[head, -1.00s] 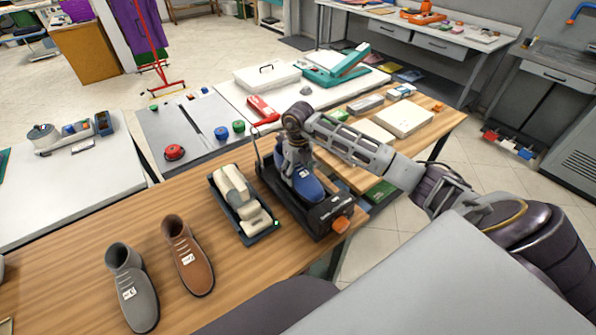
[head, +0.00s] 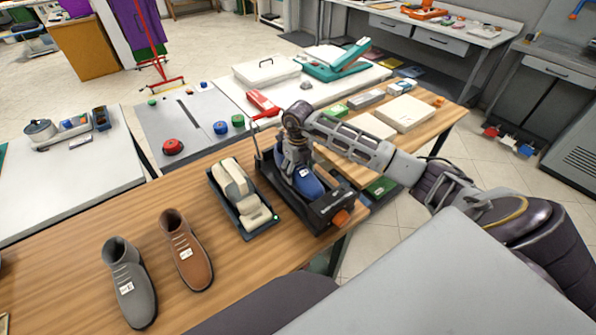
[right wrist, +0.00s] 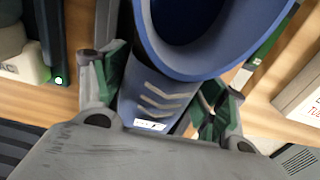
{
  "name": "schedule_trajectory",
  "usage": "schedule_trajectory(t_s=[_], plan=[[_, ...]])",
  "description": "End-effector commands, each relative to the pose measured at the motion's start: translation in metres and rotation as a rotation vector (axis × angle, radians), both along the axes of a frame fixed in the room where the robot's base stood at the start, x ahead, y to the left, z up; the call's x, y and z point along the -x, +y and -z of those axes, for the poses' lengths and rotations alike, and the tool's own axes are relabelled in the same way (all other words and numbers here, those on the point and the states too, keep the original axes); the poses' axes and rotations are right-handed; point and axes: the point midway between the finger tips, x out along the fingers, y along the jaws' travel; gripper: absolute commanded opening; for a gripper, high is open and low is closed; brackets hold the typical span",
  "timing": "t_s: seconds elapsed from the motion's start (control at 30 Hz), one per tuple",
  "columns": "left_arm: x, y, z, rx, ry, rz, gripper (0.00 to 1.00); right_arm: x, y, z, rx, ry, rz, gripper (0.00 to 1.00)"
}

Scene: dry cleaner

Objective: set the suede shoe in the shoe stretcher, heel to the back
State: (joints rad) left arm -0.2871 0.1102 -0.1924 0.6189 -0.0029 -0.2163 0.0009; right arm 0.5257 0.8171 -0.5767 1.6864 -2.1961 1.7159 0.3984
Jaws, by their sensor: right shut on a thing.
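A blue shoe (head: 307,183) with a white tag is in my right gripper (head: 298,163), over the black shoe stretcher (head: 322,214) with its orange knob. Its toe points toward the knob and its heel toward the stretcher's far end. It sits low in the stretcher's outline; I cannot tell if it rests on the bed. In the right wrist view the fingers (right wrist: 160,95) are shut on both sides of the blue shoe (right wrist: 150,85), its open collar ahead. My left gripper is not in view.
A brown shoe (head: 188,252) and a grey shoe (head: 130,285) stand on the wooden table (head: 75,265) at the left. White boxes (head: 404,113) lie to the right.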

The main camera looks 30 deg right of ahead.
Motion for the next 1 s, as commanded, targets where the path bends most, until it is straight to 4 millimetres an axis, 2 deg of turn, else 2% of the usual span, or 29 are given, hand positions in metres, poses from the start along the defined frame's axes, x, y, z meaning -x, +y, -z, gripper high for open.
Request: schedule_trajectory(t_s=[0.83,0.87,1.0], plan=[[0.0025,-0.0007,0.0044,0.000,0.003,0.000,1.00,-0.0002,0.0001,0.0055,0.000,-0.001,0.000,0.37],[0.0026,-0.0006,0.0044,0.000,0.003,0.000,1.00,-0.0002,0.0000,0.0056,0.000,-0.001,0.000,0.73],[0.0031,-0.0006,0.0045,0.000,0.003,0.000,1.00,-0.0001,0.0000,0.0056,0.000,0.000,0.000,0.91]])
